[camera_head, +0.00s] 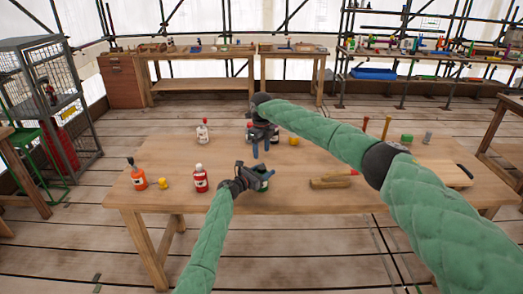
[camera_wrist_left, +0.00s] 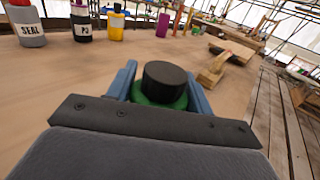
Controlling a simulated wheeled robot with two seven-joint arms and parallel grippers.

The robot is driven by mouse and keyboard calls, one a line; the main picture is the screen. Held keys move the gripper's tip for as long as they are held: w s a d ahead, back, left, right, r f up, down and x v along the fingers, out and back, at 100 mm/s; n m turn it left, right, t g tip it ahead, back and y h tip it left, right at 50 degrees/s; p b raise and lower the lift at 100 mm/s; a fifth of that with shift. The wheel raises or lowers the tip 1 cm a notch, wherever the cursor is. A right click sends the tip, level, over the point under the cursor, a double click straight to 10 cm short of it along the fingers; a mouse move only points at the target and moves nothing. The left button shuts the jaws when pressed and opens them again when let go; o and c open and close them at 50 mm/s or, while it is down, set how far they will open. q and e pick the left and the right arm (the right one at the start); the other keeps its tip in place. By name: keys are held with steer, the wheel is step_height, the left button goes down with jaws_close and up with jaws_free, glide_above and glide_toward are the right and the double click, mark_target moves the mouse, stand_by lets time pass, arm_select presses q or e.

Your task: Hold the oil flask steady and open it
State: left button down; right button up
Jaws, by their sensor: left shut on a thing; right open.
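A green flask with a black cap (camera_wrist_left: 165,82), apparently the oil flask, stands between the blue fingers of my left gripper (camera_wrist_left: 163,95). The cap is on it. The left gripper is shut on the flask's body, below the cap. In the head view the left gripper (camera_head: 259,173) covers most of the flask (camera_head: 264,184) near the table's middle. My right gripper (camera_head: 260,149) is open, with blue fingers pointing down. It appears behind the flask in the head view, apart from it. Its exact height above the table is hard to tell.
On the wooden table (camera_head: 150,205) stand an orange bottle (camera_head: 138,180), a yellow object (camera_head: 164,184), a red bottle (camera_head: 200,180) and a white bottle (camera_head: 203,133). Wooden-handled tools (camera_head: 332,181) lie right of the flask.

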mark_target(262, 167)
steer(key=shift+f+m, duration=0.1)
steer(key=shift+m, duration=0.5)
steer(key=shift+f, duration=3.95)
steer(key=c, duration=1)
steer(key=n, duration=0.6)
steer(key=shift+d+n, duration=0.1)
steer(key=shift+n, duration=0.3)
